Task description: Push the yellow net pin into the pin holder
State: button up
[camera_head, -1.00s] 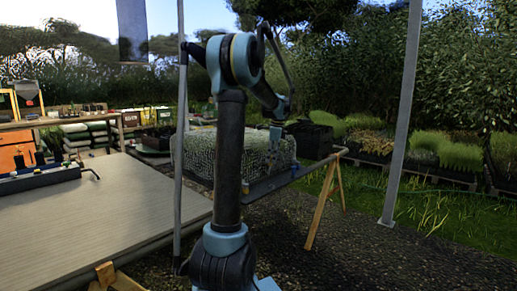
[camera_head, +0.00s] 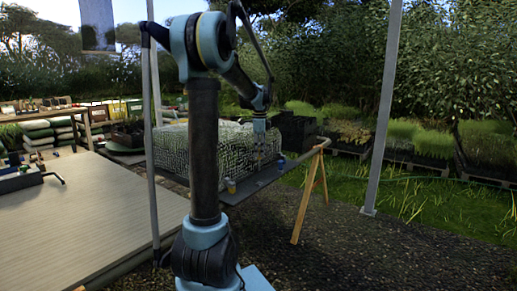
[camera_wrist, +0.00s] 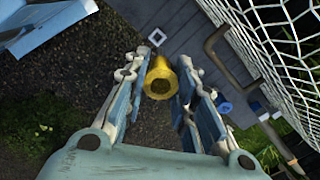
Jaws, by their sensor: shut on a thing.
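The yellow net pin (camera_wrist: 160,79) is between my fingers in the wrist view, its round end facing the camera. My gripper (camera_wrist: 161,72) is shut on it. In the head view my gripper (camera_head: 259,150) hangs over the dark bench (camera_head: 248,189), beside the wire net bundle (camera_head: 180,147). The held pin cannot be told clearly there. A white square fitting with a dark middle (camera_wrist: 156,38), perhaps the pin holder, lies beyond the pin in the wrist view. Whether the pin touches anything below cannot be seen.
Black crates (camera_head: 294,133) stand behind the bench. Gravel lies right of the wooden trestle leg (camera_head: 308,200).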

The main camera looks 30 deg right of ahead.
aim_at(260, 159)
jog(key=shift+f, duration=2.8)
jog(key=shift+s+r, duration=0.2)
jog(key=shift+s, duration=0.05)
jog(key=shift+w+f, duration=0.15)
jog(key=shift+f, duration=0.1)
notch_tip(260, 159, down, 6)
dwell(4.4)
